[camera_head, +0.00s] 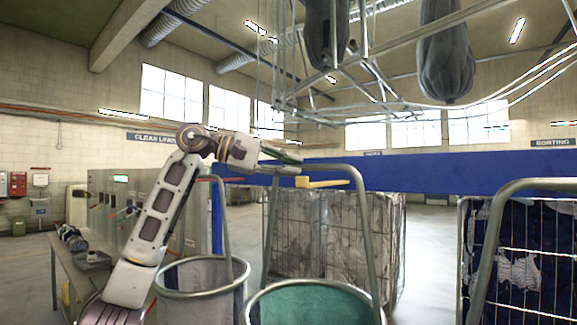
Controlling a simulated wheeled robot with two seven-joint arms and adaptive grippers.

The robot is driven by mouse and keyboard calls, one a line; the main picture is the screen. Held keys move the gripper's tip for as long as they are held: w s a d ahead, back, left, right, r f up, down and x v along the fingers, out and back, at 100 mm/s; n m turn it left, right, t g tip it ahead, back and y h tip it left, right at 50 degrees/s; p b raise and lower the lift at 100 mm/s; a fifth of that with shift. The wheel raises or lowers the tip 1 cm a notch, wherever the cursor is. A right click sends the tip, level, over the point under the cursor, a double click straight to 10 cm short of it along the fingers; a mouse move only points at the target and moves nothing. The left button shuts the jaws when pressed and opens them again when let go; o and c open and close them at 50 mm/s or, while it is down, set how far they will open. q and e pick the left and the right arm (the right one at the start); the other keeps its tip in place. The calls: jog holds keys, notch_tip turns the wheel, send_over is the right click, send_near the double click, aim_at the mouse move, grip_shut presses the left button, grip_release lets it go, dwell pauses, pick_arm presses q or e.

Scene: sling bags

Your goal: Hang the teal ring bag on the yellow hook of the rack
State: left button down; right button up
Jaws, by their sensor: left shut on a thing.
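The teal ring bag (312,307) is at the bottom centre, its round metal rim open upward and its lower part cut off by the frame. Its tall grey handle (366,232) rises in an arch to the height of the blue rail. My left gripper (285,162) is shut on the handle near the top left of the arch. The yellow hook (322,184) sticks out from the blue rack rail (440,172), just below the handle's top bar. I cannot tell whether the handle touches the hook. My right gripper is not in view.
A grey ring bag (200,277) hangs to the left of the teal one. Another grey handle arch (487,250) stands at the right. Wire cages with laundry (335,235) stand behind the rail. A table (72,262) is at the far left. Dark bags (446,62) hang overhead.

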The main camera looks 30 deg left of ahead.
pick_arm(q)
notch_tip(320, 180, down, 2)
jog(key=shift+a+f+b, duration=0.1)
jog(key=shift+b, duration=0.7)
jog(key=shift+s, duration=0.1)
jog(key=c, duration=1.4)
grip_release()
